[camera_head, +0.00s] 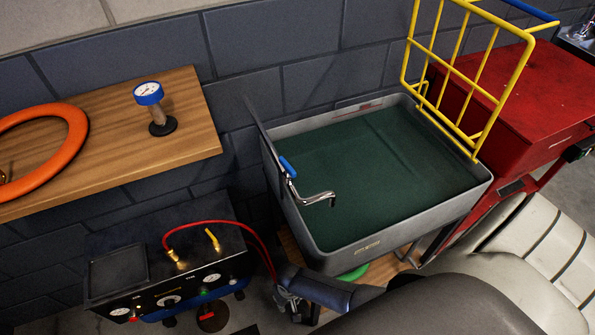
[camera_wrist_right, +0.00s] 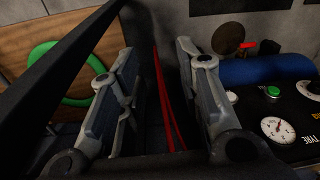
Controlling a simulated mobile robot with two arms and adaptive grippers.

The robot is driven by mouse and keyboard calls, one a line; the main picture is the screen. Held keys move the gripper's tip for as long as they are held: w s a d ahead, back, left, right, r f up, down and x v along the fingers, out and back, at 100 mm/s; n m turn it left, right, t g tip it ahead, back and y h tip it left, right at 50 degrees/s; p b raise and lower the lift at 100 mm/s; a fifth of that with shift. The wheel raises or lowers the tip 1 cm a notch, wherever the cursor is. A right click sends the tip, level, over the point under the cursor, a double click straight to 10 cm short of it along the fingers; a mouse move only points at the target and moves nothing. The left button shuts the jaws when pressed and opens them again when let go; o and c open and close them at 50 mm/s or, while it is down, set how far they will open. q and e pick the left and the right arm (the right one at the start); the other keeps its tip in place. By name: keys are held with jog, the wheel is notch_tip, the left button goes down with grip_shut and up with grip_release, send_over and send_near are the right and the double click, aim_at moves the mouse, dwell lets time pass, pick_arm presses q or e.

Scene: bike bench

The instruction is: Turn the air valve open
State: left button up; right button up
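The black compressor box (camera_head: 160,262) with gauges and knobs sits at the lower left of the head view; its panel (camera_wrist_right: 285,115) is at the right of the wrist view. A yellow lever (camera_head: 213,239) stands on its top beside a brass hose fitting (camera_head: 177,259). A small red handle (camera_head: 207,316) shows below the box, and a red handle (camera_wrist_right: 249,45) by a round plate in the wrist view. I cannot tell which is the air valve. My right gripper (camera_head: 290,303) is right of the box, open; the red hose (camera_wrist_right: 160,95) shows beyond its fingers. My left gripper is out of view.
A grey basin (camera_head: 372,246) with a yellow rack (camera_head: 470,75) stands right of the box.

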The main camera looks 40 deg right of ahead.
jog(key=shift+s+d+f, duration=0.2)
jog(key=shift+s+f, duration=0.2)
jog(key=shift+s, duration=0.3)
jog(key=shift+w, duration=0.1)
